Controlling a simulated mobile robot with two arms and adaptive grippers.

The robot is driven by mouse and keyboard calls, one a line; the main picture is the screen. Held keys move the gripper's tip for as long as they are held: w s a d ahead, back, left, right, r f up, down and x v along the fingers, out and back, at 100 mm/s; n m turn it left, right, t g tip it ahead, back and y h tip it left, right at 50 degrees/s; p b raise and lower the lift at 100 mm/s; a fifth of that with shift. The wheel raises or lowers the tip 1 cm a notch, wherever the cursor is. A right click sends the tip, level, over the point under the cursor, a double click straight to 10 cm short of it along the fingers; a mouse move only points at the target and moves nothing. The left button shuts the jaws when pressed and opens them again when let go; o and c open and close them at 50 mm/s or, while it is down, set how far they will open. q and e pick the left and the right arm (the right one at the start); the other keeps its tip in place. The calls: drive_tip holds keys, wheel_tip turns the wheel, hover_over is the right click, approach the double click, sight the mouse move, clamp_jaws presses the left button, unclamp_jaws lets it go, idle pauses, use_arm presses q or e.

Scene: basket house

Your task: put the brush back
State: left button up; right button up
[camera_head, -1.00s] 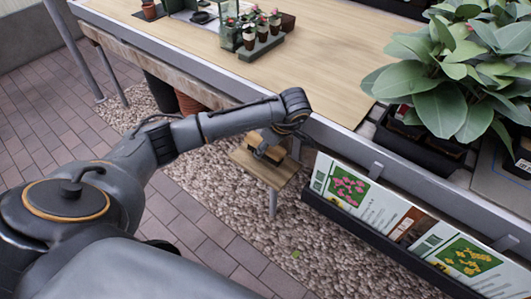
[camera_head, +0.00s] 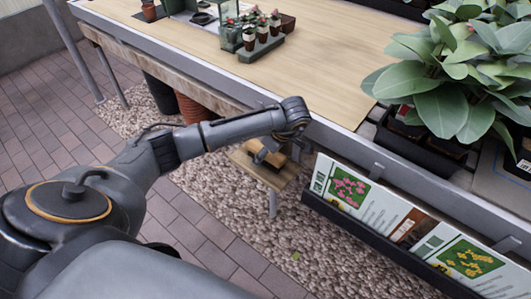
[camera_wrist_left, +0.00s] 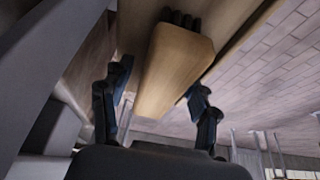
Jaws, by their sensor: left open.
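A brush with a tan wooden body (camera_head: 268,156) lies on a small wooden stool (camera_head: 262,174) beside the table. It also shows in the left wrist view (camera_wrist_left: 175,72), with dark bristles at its far end. My left gripper (camera_wrist_left: 160,79) is open, with one finger on each side of the brush body in that view. I cannot tell whether the fingers touch it. In the head view my left wrist partly hides the gripper. My right gripper is not in view.
The long wooden table (camera_head: 310,65) stands just above and behind the stool. It holds small potted plants (camera_head: 262,30) and a large leafy plant (camera_head: 445,75). A rack of seed packets (camera_head: 400,228) hangs to the right of the stool. Gravel and paving lie below.

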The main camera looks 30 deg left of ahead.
use_arm(q)
drive_tip(key=p+v, duration=0.2)
drive_tip(key=v, duration=0.9)
drive_tip(key=shift+a, duration=0.1)
drive_tip(key=shift+d+r, duration=0.25)
drive_tip(key=shift+r, duration=0.3)
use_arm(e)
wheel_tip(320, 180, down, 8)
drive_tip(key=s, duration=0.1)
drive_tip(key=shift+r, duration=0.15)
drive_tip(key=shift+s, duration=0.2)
